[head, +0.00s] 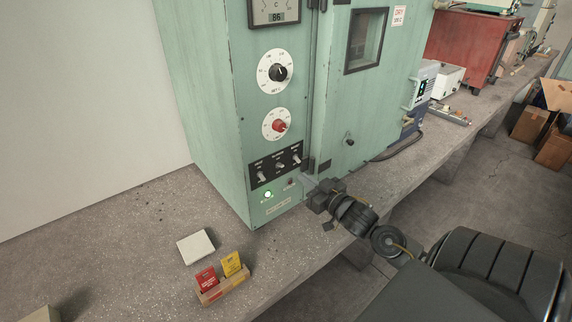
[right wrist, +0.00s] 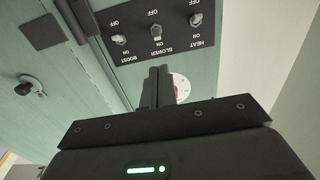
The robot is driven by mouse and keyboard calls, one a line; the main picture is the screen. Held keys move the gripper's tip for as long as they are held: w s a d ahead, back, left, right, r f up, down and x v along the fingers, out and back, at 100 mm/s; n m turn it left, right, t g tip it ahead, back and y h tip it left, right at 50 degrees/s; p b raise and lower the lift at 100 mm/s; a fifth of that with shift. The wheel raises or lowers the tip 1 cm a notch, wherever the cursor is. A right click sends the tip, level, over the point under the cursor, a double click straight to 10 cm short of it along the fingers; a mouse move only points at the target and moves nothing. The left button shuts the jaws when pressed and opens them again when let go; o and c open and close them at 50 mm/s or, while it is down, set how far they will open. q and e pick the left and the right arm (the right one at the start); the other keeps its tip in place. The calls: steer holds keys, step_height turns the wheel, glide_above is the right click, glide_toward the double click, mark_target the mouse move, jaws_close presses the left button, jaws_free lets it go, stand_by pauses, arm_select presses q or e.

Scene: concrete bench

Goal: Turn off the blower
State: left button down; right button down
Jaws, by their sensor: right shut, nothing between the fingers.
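A black switch panel (head: 276,168) with three toggle switches sits low on the front of the green oven (head: 215,120). In the right wrist view the panel appears upside down, with the blower switch (right wrist: 157,32) between the boost switch (right wrist: 118,40) and the heat switch (right wrist: 195,20). OFF is marked at the picture top, ON at the bottom. I cannot clearly tell which way the blower lever leans. My left gripper is out of view.
Above the panel are a red knob (head: 279,126) and a black knob (head: 279,73). A card holder (head: 224,288) and a white block (head: 196,246) lie on the bench, which has free room at left.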

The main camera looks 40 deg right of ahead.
mark_target(280, 165)
steer(key=w+p, duration=0.2)
steer(key=w, duration=0.7)
steer(key=shift+w+d+f+p, duration=0.1)
steer(key=shift+w+p, duration=0.2)
steer(key=shift+w, duration=0.2)
